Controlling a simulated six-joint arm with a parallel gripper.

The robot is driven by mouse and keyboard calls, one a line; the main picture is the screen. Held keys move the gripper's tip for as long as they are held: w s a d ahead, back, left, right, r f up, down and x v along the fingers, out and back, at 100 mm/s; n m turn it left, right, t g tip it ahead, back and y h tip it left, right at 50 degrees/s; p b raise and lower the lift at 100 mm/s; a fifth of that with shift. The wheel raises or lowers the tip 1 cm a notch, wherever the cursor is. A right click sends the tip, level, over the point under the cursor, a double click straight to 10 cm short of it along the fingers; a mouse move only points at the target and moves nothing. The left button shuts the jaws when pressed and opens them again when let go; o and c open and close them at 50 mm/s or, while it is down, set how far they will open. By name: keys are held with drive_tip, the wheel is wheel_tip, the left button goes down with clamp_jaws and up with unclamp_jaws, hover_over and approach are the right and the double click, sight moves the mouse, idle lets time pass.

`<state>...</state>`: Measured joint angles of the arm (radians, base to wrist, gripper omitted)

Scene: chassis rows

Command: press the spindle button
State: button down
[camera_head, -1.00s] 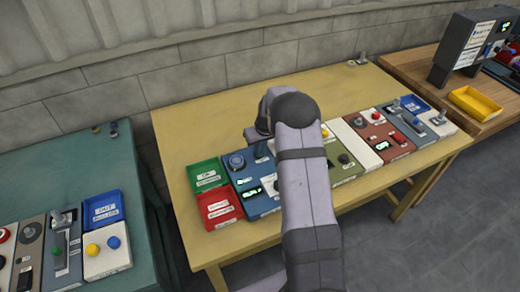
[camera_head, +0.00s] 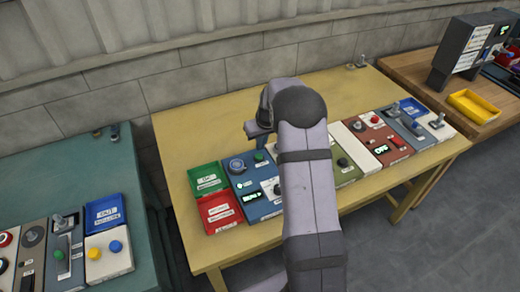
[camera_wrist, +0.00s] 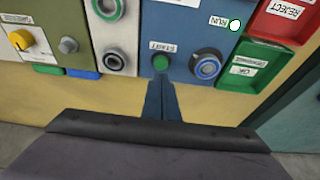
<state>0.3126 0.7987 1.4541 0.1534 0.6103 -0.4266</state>
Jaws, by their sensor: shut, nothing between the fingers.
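A blue panel (camera_head: 262,208) near the left end of the yellow table carries a green button (camera_head: 259,157), a round dark knob (camera_head: 237,165) and a lit green display (camera_head: 252,196). I cannot read the word spindle on any panel. My gripper (camera_wrist: 160,80) is shut and empty, its tips appearing just short of the green button in the wrist view. No contact shows.
Green (camera_head: 206,177) and red (camera_head: 219,212) trays stand left of the blue panel. Several other control panels continue to the right, partly hidden by my arm. A teal bench (camera_head: 60,170) with more controls stands left.

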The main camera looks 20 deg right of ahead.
drive_tip(key=b+v, duration=0.2)
drive_tip(key=v, duration=0.6)
idle(0.4)
drive_tip(key=s+a+f+m+g, duration=0.1)
drive_tip(key=s+f, duration=0.2)
drive_tip(key=s, duration=0.2)
drive_tip(key=s+a+f+m+g, duration=0.1)
drive_tip(key=s+f, duration=0.2)
drive_tip(key=s, duration=0.2)
drive_tip(key=s+a+f+m+g, duration=0.1)
drive_tip(key=s+a+f, duration=0.1)
drive_tip(key=s, duration=0.3)
drive_tip(key=shift+s+f+m+g, duration=0.2)
drive_tip(key=shift+f+m+g, duration=0.1)
drive_tip(key=shift+f, duration=0.3)
drive_tip(key=s+a+r+n+g, duration=0.1)
drive_tip(key=s+a, duration=0.3)
drive_tip(key=s, duration=0.3)
drive_tip(key=s+a+g, duration=0.1)
drive_tip(key=s+a, duration=0.2)
drive_tip(key=s, duration=0.5)
drive_tip(key=a+r+n+t, duration=0.2)
drive_tip(key=a+r, duration=0.2)
drive_tip(key=shift+w+a+n, duration=0.15)
drive_tip(key=shift+n, duration=0.15)
